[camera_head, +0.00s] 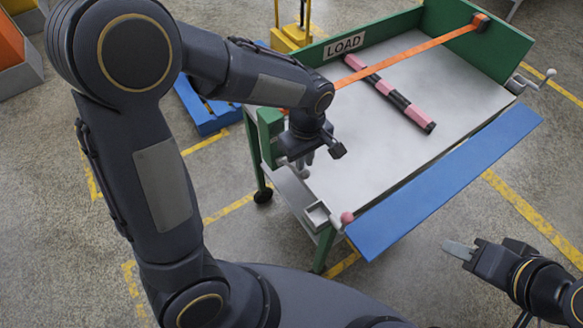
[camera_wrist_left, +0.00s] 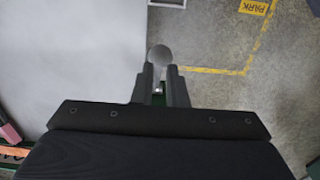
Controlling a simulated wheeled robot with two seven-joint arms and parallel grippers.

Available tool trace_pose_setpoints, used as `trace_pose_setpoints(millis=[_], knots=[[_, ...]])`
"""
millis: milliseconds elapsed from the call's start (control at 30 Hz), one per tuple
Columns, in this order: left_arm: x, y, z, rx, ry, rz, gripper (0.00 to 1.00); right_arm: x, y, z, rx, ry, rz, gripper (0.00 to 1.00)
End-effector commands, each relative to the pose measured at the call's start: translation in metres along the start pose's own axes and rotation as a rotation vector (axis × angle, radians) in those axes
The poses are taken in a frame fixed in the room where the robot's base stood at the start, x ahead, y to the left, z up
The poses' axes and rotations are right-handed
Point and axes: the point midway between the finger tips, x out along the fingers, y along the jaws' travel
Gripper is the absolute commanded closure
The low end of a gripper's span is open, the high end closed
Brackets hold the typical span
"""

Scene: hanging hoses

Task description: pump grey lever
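The grey lever shows in the left wrist view as a round grey knob (camera_wrist_left: 159,55) on a thin shaft that runs down between my left gripper's fingers. My left gripper (camera_head: 304,164) is at the near left corner of the cart in the head view, and its fingers hide most of the lever there. In the wrist view the fingers (camera_wrist_left: 159,80) stand close on both sides of the shaft, with the knob beyond their tips. I cannot tell whether they touch it. My right gripper (camera_head: 460,250) is low at the right, away from the cart, with no object seen in it.
The green cart has a grey top (camera_head: 400,140), a LOAD sign (camera_head: 343,45), an orange strap (camera_head: 410,53) and a pink-and-black bar (camera_head: 405,103). A blue flap (camera_head: 445,182) runs along its near right side. A pink knob (camera_head: 347,217) and a white-knobbed crank (camera_head: 549,73) stick out.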

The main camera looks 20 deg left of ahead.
Motion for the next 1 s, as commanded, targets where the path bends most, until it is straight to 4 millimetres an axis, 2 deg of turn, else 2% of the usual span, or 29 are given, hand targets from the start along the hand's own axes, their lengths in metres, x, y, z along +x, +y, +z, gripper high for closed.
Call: trace_pose_setpoints(millis=[1000], knots=[[0.027, 0.000, 0.003, 0.000, 0.000, -0.001, 0.87, 0.018, 0.009, 0.009, 0.000, 0.000, 0.000, 0.64]])
